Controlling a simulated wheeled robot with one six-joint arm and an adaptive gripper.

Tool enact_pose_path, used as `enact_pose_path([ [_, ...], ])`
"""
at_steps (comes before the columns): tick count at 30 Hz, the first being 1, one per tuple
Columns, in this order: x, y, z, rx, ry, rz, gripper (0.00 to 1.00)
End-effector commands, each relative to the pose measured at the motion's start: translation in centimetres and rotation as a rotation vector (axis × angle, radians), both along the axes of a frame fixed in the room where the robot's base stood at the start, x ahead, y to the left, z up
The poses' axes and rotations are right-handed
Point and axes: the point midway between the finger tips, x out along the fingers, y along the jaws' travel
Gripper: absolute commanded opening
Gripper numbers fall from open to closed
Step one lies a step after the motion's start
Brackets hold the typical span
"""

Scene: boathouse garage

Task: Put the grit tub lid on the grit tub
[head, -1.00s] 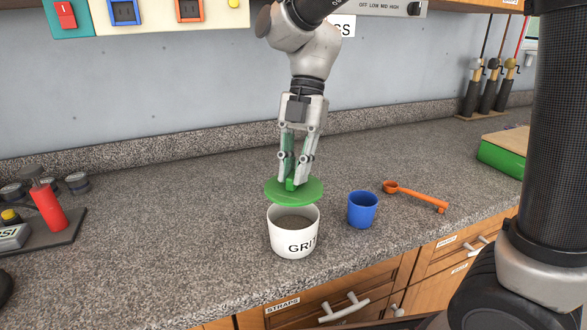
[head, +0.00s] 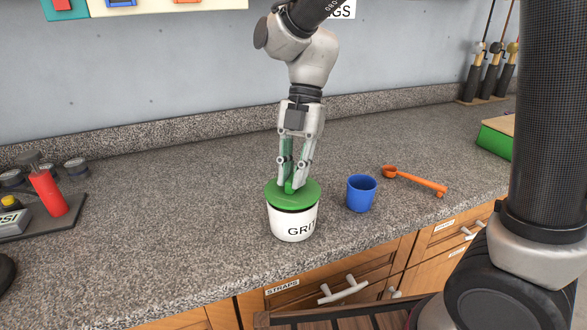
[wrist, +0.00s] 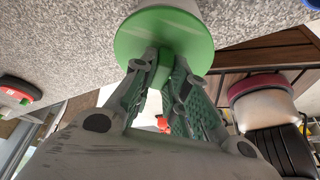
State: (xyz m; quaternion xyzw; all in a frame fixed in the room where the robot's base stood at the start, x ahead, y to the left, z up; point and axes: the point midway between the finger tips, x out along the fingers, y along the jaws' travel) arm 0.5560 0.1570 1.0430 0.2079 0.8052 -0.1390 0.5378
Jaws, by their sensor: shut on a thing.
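The grit tub (head: 291,226) is a white round tub with dark lettering, standing on the speckled counter near its front edge. The green grit tub lid (head: 308,196) is at the tub's mouth, covering it from above; a dark band shows beneath its rim, so I cannot tell whether it is fully seated. My gripper (head: 292,187) points down and is shut on the lid's raised green handle. In the wrist view the lid (wrist: 190,22) is beyond my gripper (wrist: 163,68), whose fingers are on both sides of the handle. The lid hides the tub's inside.
A blue cup (head: 361,194) stands close to the right of the tub. An orange scoop (head: 414,181) lies behind it to the right. Counter left of the tub is clear.

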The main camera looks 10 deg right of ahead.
Motion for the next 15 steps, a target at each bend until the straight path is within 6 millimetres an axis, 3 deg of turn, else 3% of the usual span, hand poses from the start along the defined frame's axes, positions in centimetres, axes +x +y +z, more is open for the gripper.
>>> enact_pose_path([
  [15,0.01,0.02,-0.36,0.0,0.0,0.0,0.0],
])
